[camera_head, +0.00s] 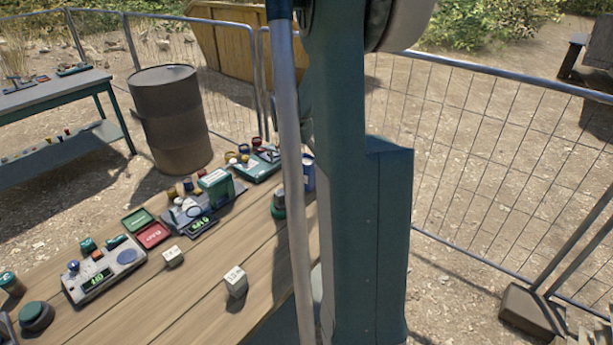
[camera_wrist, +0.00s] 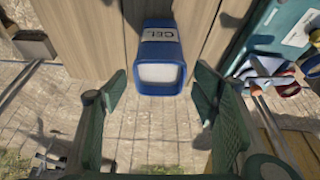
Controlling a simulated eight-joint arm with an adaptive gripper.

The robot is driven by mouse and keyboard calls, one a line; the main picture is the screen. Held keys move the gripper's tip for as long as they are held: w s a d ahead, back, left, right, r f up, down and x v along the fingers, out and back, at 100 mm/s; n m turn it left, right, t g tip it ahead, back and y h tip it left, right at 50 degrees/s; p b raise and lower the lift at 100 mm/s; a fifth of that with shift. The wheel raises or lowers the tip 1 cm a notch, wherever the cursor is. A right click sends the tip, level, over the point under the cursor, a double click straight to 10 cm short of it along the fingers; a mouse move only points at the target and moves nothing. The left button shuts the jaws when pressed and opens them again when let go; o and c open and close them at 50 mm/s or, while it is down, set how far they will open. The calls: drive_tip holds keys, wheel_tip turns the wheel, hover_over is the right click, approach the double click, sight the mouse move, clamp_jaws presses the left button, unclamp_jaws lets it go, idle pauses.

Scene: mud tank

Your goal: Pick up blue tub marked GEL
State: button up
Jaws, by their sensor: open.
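The blue tub marked GEL (camera_wrist: 158,55) is at the top middle of the wrist view, by the edge of the wooden table. It has a white label band and a pale panel on the end facing the camera. My gripper (camera_wrist: 160,93) is open and empty, with its green fingers spread below the tub, one toward each side. Neither finger appears to touch it. In the head view a blue and white item (camera_head: 308,172) at the table's far end, partly hidden by my column, looks like the same tub. My gripper is hidden in that view.
On the wooden table (camera_head: 205,280) stand a grey control box (camera_head: 103,268), small white blocks (camera_head: 236,281) and a teal tray (camera_head: 262,163) of small items. The teal tray also shows at the wrist view's upper right. A rusty drum (camera_head: 172,118) and mesh fence stand beyond.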

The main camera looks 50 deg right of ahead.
drive_tip(key=shift+x, duration=1.25)
drive_tip(key=shift+b+x, duration=1.05)
drive_tip(key=shift+x, duration=1.55)
drive_tip(key=c, duration=1.2)
drive_tip(key=shift+r+p, duration=1.15)
drive_tip(key=shift+r, duration=3.85)
